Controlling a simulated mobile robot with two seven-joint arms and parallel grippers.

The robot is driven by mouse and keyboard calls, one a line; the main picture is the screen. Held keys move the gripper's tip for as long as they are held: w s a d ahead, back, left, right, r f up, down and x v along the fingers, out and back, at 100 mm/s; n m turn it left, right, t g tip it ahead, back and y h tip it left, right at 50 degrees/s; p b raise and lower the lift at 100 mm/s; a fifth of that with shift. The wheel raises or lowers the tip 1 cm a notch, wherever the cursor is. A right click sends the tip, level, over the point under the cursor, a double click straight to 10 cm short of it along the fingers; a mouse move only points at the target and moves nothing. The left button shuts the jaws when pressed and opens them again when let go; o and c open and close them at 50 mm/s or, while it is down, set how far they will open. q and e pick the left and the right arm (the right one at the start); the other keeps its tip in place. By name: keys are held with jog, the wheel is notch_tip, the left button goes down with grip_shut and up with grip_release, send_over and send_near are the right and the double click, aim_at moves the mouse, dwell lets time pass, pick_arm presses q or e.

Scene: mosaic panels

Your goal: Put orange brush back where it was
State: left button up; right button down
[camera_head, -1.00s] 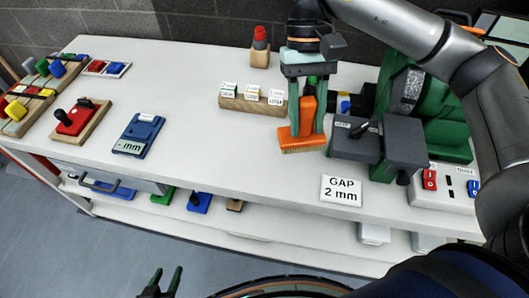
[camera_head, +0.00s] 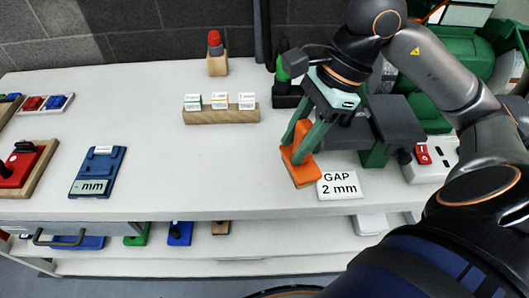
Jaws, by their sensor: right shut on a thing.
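The orange brush (camera_head: 298,160) is in my right gripper (camera_head: 303,137), in the head view right of centre. The gripper's green fingers are shut on it, and it is tilted. It is just left of the GAP 2 mm card (camera_head: 339,185), over or on the bench top near its front edge; I cannot tell whether it touches the bench. My left gripper does not show now.
The white bench (camera_head: 160,180) is clear in the middle. A wooden block with several labelled cards (camera_head: 220,116) and a red-topped holder (camera_head: 216,60) stand behind. A blue mm gauge (camera_head: 98,172) lies left. Grey and green machine (camera_head: 395,120) parts stand right, close to my arm.

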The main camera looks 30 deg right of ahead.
jog(key=m, duration=0.1)
jog(key=s+f+m+t+b, duration=0.1)
jog(key=m, duration=0.1)
jog(key=shift+s+d, duration=0.15)
jog(key=shift+d, duration=0.25)
jog(key=shift+r, duration=0.1)
jog(key=w+p, duration=0.2)
jog(key=p, duration=0.2)
jog(key=shift+m, duration=0.3)
jog(key=w+f, duration=0.6)
jog(key=w+f+p, duration=0.1)
jog(key=w+f, duration=0.5)
jog(key=f, duration=0.1)
jog(key=shift+d, duration=0.1)
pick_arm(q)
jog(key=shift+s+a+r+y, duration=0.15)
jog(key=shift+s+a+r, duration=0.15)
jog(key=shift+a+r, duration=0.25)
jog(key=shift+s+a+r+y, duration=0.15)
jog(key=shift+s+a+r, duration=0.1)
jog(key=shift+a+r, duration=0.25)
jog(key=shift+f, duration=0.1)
